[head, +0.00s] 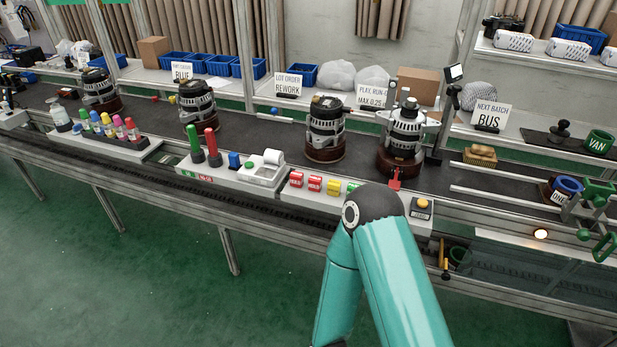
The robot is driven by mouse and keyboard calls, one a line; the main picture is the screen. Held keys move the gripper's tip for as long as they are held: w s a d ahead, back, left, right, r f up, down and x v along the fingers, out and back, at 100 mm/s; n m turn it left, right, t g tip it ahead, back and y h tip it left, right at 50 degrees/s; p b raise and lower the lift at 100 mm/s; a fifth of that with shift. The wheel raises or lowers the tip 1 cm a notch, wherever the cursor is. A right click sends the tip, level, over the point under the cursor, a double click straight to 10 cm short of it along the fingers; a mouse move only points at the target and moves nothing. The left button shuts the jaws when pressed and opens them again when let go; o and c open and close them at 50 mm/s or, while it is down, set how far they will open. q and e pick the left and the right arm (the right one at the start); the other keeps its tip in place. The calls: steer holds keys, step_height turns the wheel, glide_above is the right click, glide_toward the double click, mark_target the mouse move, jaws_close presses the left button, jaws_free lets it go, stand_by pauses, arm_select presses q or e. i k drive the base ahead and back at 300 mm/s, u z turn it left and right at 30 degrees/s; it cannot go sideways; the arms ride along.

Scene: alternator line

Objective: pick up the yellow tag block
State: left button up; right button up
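The yellow tag block (334,187) stands on the light grey front tray (318,201). Two red tag blocks, one at the left end (296,179) and one beside the yellow block (314,183), stand to its left. A green tag block (352,188) stands to its right, partly hidden by my arm. One teal arm of mine rises from the bottom, with its dark joint in front of the tray's right part. Neither gripper shows, so nothing can be seen of what they hold. No gripper is visible at the yellow block.
Alternators stand on the dark belt behind the tray, including one (326,130) behind the tag blocks. A grey box with a yellow-orange button (422,204) is right of my arm. Green and red posts (196,145) stand to the left. Metal rails (500,193) run at right.

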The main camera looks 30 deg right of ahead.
mark_target(334, 187)
steer(key=z, duration=0.15)
steer(key=i, duration=0.75)
steer(key=z, duration=0.6)
